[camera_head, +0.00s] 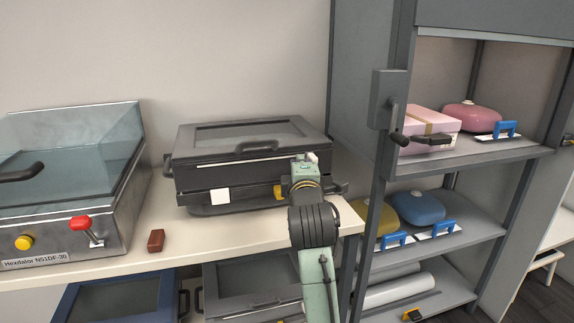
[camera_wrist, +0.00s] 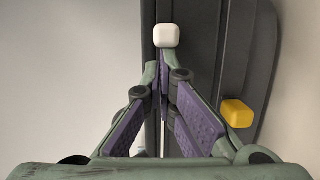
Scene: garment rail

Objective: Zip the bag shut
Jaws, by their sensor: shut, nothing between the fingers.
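A small white block, perhaps the zip pull (camera_wrist: 167,36), shows just beyond my fingertips. My gripper (camera_wrist: 166,68) is shut and empty, its fingertips close together just short of the white block; contact cannot be told. In the head view my gripper (camera_head: 306,164) is at the bag's front right, hiding part of it.
A yellow block (camera_wrist: 237,113) is on the bag's side. A metal machine (camera_head: 70,180) with a red lever stands left. A brown block (camera_head: 156,240) lies on the counter (camera_head: 230,235). A grey shelf unit (camera_head: 480,165) with coloured bags stands close on the right.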

